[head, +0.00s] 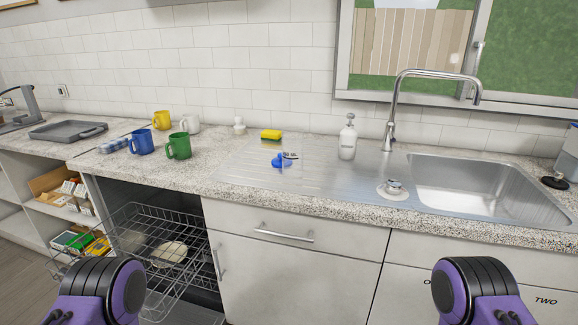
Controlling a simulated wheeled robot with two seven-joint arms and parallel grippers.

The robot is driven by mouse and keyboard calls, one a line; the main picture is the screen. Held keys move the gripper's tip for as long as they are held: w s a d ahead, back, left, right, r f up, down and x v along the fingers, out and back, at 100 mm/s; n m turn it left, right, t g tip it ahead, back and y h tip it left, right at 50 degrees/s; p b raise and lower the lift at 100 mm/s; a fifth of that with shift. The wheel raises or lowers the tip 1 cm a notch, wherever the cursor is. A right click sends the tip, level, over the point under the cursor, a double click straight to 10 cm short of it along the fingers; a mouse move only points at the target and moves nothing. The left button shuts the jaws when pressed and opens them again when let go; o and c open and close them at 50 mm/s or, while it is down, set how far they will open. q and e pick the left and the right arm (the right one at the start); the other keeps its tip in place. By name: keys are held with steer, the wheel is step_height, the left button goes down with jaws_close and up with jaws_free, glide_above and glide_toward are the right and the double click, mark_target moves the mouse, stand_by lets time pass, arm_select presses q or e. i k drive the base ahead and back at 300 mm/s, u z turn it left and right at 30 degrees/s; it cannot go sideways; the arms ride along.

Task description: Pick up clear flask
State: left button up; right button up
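I cannot make out a clear flask for certain. A whitish soap-dispenser bottle (347,142) with a pump top stands upright on the steel drainboard, left of the tap. A small pale object with a round top (239,126) stands at the back of the counter near the wall; it is too small to identify. Only purple and black parts of my two arms show at the bottom left and bottom right. Neither gripper is in view, so I cannot see whether they are open or shut.
Blue (141,142), green (179,146), yellow (161,120) and white mugs stand on the left counter. A sponge (271,134) and a blue item (281,161) lie by the drainboard. A wire dish rack (150,222) is pulled out below. The sink (470,185) is right.

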mark_target(291, 136)
steer(key=z, duration=0.2)
steer(key=k, duration=0.1)
steer(key=u, duration=1.15)
steer(key=i, duration=0.8)
steer(key=z, duration=0.35)
